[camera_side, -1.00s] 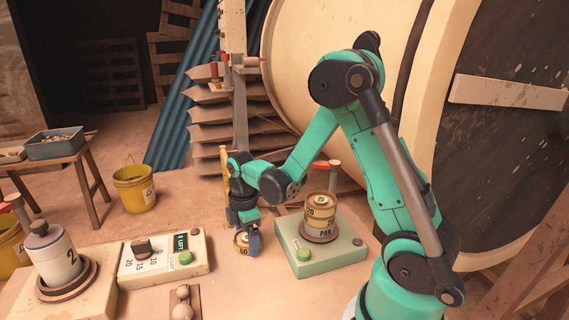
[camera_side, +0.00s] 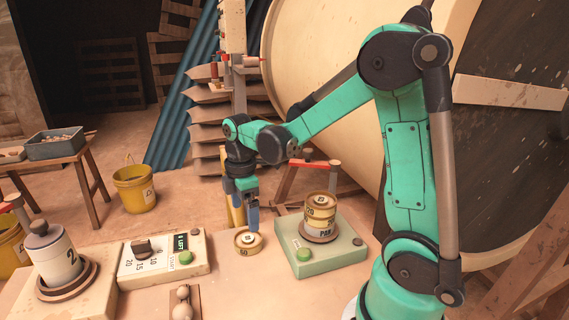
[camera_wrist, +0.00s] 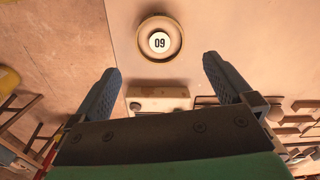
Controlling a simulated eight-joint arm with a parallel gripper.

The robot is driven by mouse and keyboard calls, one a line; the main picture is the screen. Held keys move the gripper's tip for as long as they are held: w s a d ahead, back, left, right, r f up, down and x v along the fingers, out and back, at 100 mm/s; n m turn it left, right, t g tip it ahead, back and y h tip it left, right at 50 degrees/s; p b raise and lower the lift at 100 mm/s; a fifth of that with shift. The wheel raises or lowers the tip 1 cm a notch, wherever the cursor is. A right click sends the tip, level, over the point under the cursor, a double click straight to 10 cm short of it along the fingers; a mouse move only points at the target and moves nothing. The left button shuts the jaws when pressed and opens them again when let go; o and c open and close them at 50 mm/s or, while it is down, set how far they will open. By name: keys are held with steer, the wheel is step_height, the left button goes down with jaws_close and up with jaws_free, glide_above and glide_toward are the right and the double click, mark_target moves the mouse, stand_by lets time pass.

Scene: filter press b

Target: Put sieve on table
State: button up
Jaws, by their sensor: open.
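A round brass sieve (camera_side: 248,242) marked 60 lies flat on the table (camera_side: 225,283), left of the green-buttoned shaker base. In the wrist view the sieve (camera_wrist: 160,39) shows from above, its number upside down, beyond my fingertips. My gripper (camera_side: 247,217) is open and empty above the sieve, pointing down, with a gap between them. Both blue fingers also show apart in the wrist view (camera_wrist: 162,75). A stack of brass sieves (camera_side: 321,212) with a pan at the bottom stands on the pale green base (camera_side: 320,255).
A control box (camera_side: 165,257) with a knob and green button is left of the sieve. A white cylinder marked 2 (camera_side: 54,258) stands at far left. A small wooden holder (camera_side: 183,303) sits in front. Bare table lies between the boxes.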

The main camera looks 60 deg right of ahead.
mark_target(247, 239)
step_height(247, 239, up, 5)
steer(key=s+a+r+m+t, duration=0.1)
steer(key=s+a+m+t, duration=0.3)
steer(key=a+m+t, duration=0.3)
steer(key=a+m, duration=0.2)
steer(key=m, duration=0.2)
steer(key=shift+s+a+r, duration=0.15)
steer(key=shift+s+a, duration=0.05)
steer(key=shift+s, duration=0.05)
